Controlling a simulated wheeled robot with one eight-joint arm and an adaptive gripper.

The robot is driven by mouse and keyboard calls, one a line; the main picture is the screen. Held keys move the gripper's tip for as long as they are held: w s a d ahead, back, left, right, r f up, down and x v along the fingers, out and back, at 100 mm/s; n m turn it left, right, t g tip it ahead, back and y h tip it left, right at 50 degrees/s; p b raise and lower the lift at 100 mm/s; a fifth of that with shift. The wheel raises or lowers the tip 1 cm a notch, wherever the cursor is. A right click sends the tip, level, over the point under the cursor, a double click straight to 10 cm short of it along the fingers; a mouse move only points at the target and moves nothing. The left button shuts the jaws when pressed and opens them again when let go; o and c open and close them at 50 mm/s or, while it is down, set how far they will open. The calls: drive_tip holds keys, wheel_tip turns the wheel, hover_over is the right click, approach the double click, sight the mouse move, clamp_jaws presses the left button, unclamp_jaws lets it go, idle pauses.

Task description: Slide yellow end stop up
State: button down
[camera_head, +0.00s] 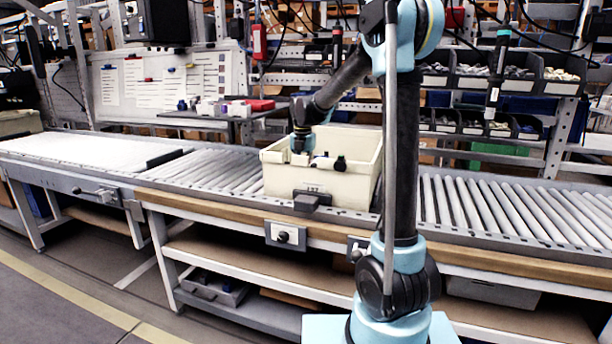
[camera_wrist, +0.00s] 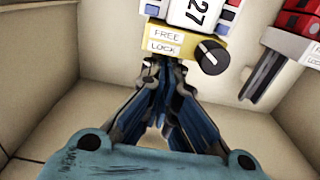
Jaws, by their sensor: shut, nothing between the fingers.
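The yellow end stop (camera_wrist: 158,58) is at the top of the wrist view. It has white labels reading FREE and LOCK and a round black knob (camera_wrist: 211,56) with a white mark at its right. My gripper (camera_wrist: 167,70) is shut and empty. Its fingertips are at the lower edge of the end stop, just under the LOCK label; I cannot tell if they touch it. In the head view my gripper (camera_head: 300,145) reaches down into a cream bin (camera_head: 350,190) on the roller conveyor. The yellow end stop is too small to make out there.
A white block marked 27 (camera_wrist: 194,12) stands above the end stop. A red part with a labelled mount and dark rail (camera_wrist: 262,75) is at the right. The bin walls surround my gripper. Conveyor rollers (camera_head: 500,212) beside the bin are clear.

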drive_tip(key=shift+r, duration=0.3)
drive_tip(key=shift+r, duration=0.65)
drive_tip(key=shift+r, duration=0.1)
wheel_tip(320, 180, up, 12)
drive_tip(key=shift+s+f, duration=0.2)
drive_tip(key=shift+s, duration=0.2)
idle(0.4)
drive_tip(key=shift+a, duration=0.1)
